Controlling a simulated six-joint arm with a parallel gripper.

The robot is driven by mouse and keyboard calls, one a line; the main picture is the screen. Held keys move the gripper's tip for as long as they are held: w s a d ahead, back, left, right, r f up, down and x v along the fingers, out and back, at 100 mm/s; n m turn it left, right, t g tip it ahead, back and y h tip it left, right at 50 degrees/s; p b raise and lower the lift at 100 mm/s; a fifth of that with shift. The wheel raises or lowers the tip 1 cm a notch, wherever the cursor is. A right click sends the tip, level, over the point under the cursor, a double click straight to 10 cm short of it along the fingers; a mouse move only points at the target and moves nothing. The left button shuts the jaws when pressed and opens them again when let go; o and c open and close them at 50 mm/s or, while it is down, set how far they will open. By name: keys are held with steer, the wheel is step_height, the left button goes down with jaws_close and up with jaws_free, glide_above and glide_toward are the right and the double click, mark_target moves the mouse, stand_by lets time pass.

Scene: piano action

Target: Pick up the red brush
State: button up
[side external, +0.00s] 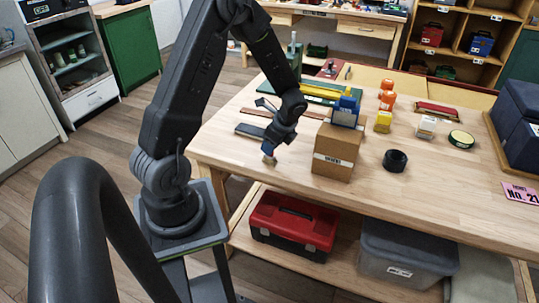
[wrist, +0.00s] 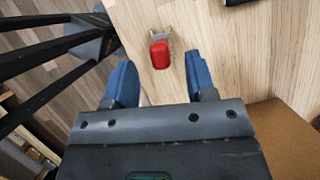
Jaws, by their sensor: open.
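The red brush (wrist: 159,55) shows in the wrist view as a short red handle with a pale tan part behind it, on the light wood table near its edge. My gripper (wrist: 158,76) is open, with its two blue fingers apart on either side of the brush's line. The brush appears between and slightly beyond the fingertips, not clasped. In the side view my gripper (side external: 268,155) hangs low over the table's near left part, and the brush cannot be made out clearly there.
A cardboard box (side external: 333,160) with a blue item (side external: 346,111) on top stands just right of my gripper. A black ring (side external: 395,160) and several small items lie farther right on the table (side external: 440,190). A red toolbox (side external: 293,224) sits on the shelf below.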

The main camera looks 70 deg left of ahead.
steer(key=x, duration=0.5)
steer(key=shift+c, duration=0.2)
jaws_close()
